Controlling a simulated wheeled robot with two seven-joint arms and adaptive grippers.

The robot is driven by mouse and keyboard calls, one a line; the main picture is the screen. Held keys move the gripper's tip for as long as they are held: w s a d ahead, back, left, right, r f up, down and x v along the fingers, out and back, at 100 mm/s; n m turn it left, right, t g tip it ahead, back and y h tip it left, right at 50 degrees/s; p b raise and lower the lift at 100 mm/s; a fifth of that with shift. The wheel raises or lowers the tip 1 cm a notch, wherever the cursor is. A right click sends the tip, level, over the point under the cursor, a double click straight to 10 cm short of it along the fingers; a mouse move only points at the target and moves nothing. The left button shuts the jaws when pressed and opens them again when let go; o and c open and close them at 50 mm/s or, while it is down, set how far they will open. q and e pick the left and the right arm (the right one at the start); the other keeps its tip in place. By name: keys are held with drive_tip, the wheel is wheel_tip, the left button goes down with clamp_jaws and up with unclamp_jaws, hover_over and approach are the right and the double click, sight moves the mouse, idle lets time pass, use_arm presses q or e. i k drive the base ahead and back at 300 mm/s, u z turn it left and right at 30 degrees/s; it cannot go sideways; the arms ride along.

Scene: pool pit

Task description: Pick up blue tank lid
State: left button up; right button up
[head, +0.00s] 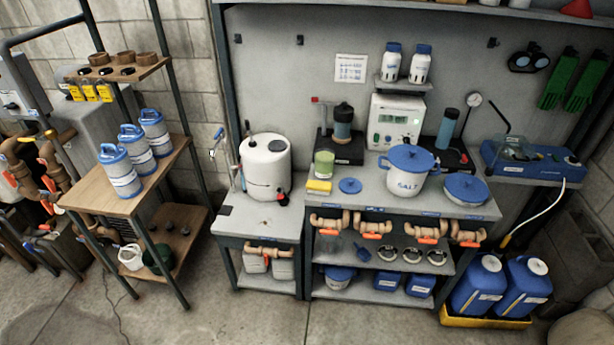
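A small flat blue lid (350,186) lies on the grey workbench, just right of a yellow sponge (319,187). A larger round blue lid-like piece (466,188) with a pale rim lies at the right of the bench; I cannot tell whether it covers a container. A white pot marked SALT (405,183) stands between them with a blue knobbed lid (409,158) on it. A white tank (265,165) with a small dark cap on top stands on the lower bench at left. I cannot tell which blue lid is the tank's. Neither gripper is in view.
A green-filled cup (324,163) and a dark pump-like device (343,125) stand behind the small lid. A white display unit (395,122) is behind the pot. Pipe fittings (373,229) line the bench front. Open floor lies in front.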

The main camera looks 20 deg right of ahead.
sight(349, 185)
drive_tip(key=u, duration=0.3)
drive_tip(key=i, duration=1.45)
drive_tip(key=z, duration=0.7)
